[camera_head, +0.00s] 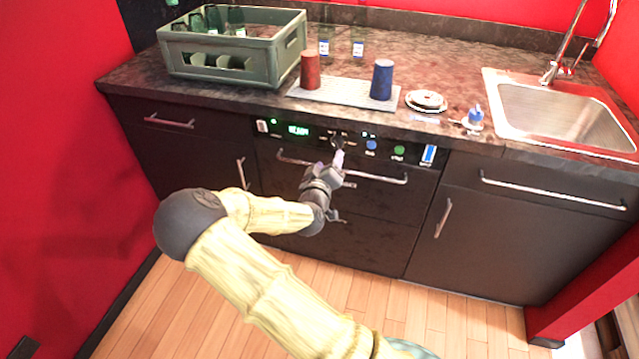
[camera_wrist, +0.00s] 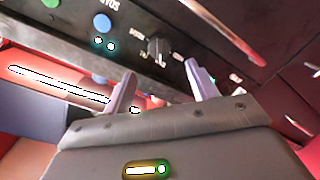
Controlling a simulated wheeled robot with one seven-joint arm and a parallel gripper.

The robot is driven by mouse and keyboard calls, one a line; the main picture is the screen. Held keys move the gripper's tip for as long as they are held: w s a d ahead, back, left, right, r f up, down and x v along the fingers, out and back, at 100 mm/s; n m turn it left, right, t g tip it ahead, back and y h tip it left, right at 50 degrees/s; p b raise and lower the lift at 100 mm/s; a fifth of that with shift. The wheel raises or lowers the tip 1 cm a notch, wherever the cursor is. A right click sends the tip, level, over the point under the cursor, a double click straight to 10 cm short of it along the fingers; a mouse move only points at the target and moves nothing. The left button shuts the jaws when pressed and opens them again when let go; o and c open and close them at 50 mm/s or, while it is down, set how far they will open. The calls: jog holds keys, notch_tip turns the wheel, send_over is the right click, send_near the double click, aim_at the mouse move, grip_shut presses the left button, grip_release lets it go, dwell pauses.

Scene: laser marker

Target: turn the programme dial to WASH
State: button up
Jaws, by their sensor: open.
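The programme dial (camera_head: 338,143) is a small black knob on the dark control panel under the counter edge. It also shows in the wrist view (camera_wrist: 156,47), with small white labels around it that are too blurred to read. I cannot tell which label it points at. My gripper (camera_head: 339,158) is just in front of the dial in the head view and partly covers it. In the wrist view my gripper (camera_wrist: 160,70) is open, its two pale fingers spread on either side of the dial's line, and nothing is between them.
The panel also has a green-lit display (camera_head: 298,130), a blue button (camera_head: 371,145), a green button (camera_head: 398,150) and a blue-and-white piece (camera_head: 429,155). A handle bar (camera_head: 375,177) runs below. Above are a bottle crate (camera_head: 235,60), two cups and a sink (camera_head: 560,110).

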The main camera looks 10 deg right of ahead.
jog(key=v, duration=0.9)
jog(key=shift+s, duration=0.1)
